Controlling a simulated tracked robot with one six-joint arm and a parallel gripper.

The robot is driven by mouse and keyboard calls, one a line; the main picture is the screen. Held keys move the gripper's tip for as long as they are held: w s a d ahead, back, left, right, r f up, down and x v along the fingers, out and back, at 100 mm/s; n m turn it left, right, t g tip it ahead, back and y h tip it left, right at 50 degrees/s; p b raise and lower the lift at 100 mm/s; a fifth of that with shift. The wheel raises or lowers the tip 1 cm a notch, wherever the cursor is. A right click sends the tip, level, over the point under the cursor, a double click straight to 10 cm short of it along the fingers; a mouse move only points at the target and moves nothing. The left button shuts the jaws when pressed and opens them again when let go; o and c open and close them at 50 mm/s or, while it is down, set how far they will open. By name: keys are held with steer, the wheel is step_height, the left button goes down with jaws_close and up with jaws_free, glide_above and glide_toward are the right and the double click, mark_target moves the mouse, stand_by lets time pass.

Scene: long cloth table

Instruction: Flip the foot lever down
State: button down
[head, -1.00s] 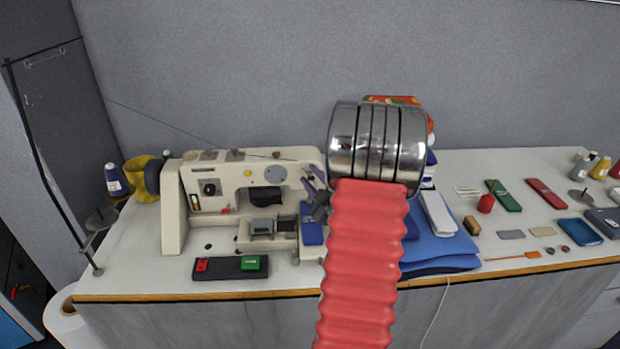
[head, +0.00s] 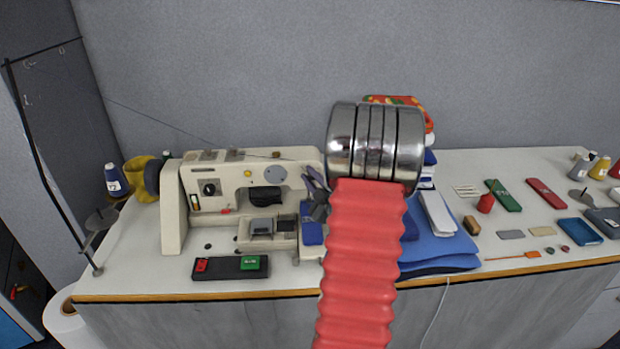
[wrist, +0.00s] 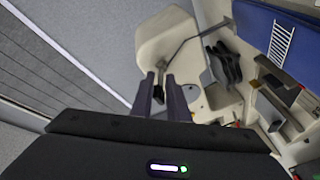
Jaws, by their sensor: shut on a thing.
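The cream sewing machine (head: 228,175) stands on the left half of the white table. My gripper (head: 305,178) is at the right end of its head, partly hidden behind my arm. In the wrist view the two dark fingers of my gripper (wrist: 161,78) are close together beside the cream machine head (wrist: 162,35). A thin bent grey bar, which looks like the foot lever (wrist: 184,43), runs to the fingertips. My gripper is shut on it. The gripped end is mostly hidden by the fingers, and the lever cannot be made out in the head view.
A black switch box (head: 230,267) with red and green buttons lies in front of the machine. Folded blue cloth (head: 440,245) lies to the right. A thread stand (head: 45,160) is at the left edge. Small tools and cases lie on the right.

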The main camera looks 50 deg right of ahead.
steer(key=shift+f, duration=0.1)
steer(key=shift+f+n+t+h, duration=0.4)
steer(key=shift+n+t, duration=0.1)
steer(key=shift+t, duration=0.5)
steer(key=shift+f+n+t+h, duration=0.3)
steer(key=shift+n+t+h, duration=0.15)
steer(key=shift+t, duration=0.55)
steer(key=c, duration=1.8)
jaws_free()
steer(key=shift+s, duration=0.15)
steer(key=shift+v, duration=3.7)
